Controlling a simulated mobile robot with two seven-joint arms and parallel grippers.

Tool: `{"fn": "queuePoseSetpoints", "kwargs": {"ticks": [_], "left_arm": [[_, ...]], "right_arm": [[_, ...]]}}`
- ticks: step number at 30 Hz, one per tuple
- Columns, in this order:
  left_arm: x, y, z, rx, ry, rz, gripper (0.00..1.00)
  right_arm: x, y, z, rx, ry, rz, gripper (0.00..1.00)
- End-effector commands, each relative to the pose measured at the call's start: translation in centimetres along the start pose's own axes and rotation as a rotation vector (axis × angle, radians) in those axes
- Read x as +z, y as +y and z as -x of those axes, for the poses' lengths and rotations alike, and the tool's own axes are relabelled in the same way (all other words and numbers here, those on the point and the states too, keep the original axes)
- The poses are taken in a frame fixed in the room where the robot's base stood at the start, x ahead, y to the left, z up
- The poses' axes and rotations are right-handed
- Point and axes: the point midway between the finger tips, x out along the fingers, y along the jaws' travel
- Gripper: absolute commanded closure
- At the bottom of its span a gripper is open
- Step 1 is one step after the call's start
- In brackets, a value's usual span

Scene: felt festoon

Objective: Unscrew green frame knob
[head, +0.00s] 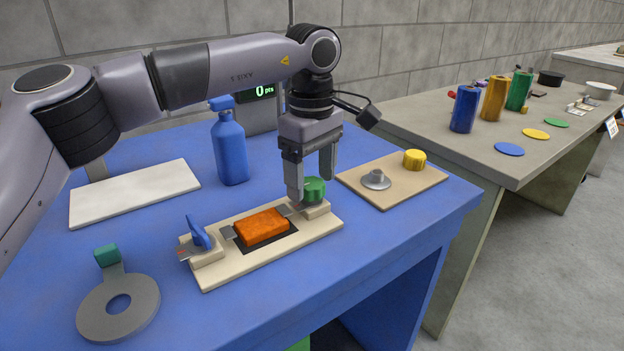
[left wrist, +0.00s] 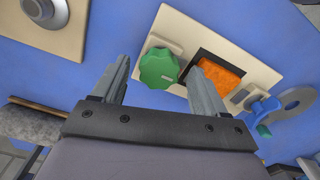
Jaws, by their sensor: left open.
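The green knob (head: 314,190) sits on a beige block at the right end of the frame, a cream board (head: 272,262) on the blue table. An orange block (head: 262,227) lies in the frame's middle over a dark recess. My left gripper (head: 311,190) points down at the knob, with its jaws open. In the left wrist view the green knob (left wrist: 159,68) shows beyond and between the two fingers (left wrist: 160,75), with a gap on each side. I cannot tell whether a finger touches it. My right gripper is not in view.
A blue lever (head: 199,233) stands at the frame's left end. A board (head: 408,190) with a grey disc and yellow knob (head: 414,159) lies to the right. A blue spray bottle (head: 229,145), white slab (head: 135,193) and grey ring (head: 118,308) are around.

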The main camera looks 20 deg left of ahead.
Motion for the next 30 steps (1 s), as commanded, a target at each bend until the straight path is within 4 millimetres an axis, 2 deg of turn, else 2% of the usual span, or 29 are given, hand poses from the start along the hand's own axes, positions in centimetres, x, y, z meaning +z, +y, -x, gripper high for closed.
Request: {"fn": "queuePoseSetpoints", "kwargs": {"ticks": [3,11,16,23,30], "left_arm": [[-0.03,-0.05,-0.76,-0.002,0.0,0.0,0.27],[-0.01,-0.03,-0.84,-0.001,0.0,0.001,0.27],[-0.01,-0.03,-0.82,-0.001,0.0,0.001,0.83],[0.0,-0.04,-0.77,-0.001,-0.001,0.009,0.83],[0.0,-0.02,-0.62,-0.002,-0.001,0.089,0.83]], "right_arm": [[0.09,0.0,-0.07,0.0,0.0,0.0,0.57],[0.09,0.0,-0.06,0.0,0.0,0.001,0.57],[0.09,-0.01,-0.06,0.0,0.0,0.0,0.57],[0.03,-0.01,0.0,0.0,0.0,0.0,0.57],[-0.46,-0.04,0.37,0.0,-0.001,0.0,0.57]]}}
